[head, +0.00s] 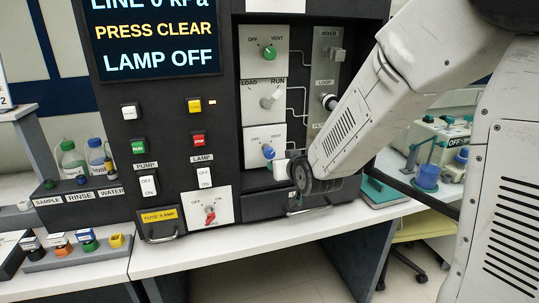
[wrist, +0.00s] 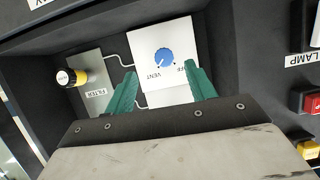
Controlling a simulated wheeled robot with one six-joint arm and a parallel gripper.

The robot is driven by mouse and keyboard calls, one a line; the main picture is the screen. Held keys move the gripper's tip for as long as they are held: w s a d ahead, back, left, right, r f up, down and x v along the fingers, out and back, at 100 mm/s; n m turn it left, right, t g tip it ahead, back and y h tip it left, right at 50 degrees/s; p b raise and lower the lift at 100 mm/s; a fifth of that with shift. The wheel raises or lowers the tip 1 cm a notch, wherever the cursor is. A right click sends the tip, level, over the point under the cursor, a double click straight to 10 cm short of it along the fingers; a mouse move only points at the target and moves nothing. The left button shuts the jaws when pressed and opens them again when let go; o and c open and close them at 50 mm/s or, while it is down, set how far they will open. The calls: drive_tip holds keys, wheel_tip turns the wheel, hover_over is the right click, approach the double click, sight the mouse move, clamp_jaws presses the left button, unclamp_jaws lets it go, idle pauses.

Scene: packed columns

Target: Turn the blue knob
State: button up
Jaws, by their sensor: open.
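The blue knob (head: 268,152) sits on a white plate marked OFF and VENT, low on the black cabinet's front panel. It also shows in the wrist view (wrist: 165,57), with a pale pointer mark on its face. My gripper (wrist: 160,70) is open and empty. Its two green fingers appear on either side below the knob in the wrist view, pointing toward its plate. I see no contact with the knob; the exact gap cannot be told. In the head view my arm comes in from the right, and its wrist hides the panel just right of the knob.
A grey knob (head: 270,98) marked LOAD and RUN and a green knob (head: 269,52) stand above. A yellow-and-white knob (wrist: 70,77) juts out beside the plate. Lamp and pump buttons lie left, with a red switch (head: 210,212) below. Bottles (head: 72,160) stand further left.

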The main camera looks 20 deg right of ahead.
sight(270, 155)
drive_tip(key=w+f+t, duration=0.1)
drive_tip(key=w, duration=0.3)
drive_tip(key=w+t, duration=0.2)
drive_tip(key=w, duration=0.2)
drive_tip(key=w+f+t, duration=0.1)
drive_tip(key=w, duration=0.3)
drive_tip(key=shift+w+a+f, duration=0.1)
drive_tip(key=shift+a+f, duration=0.15)
drive_tip(key=shift+f, duration=0.05)
drive_tip(key=c, duration=1)
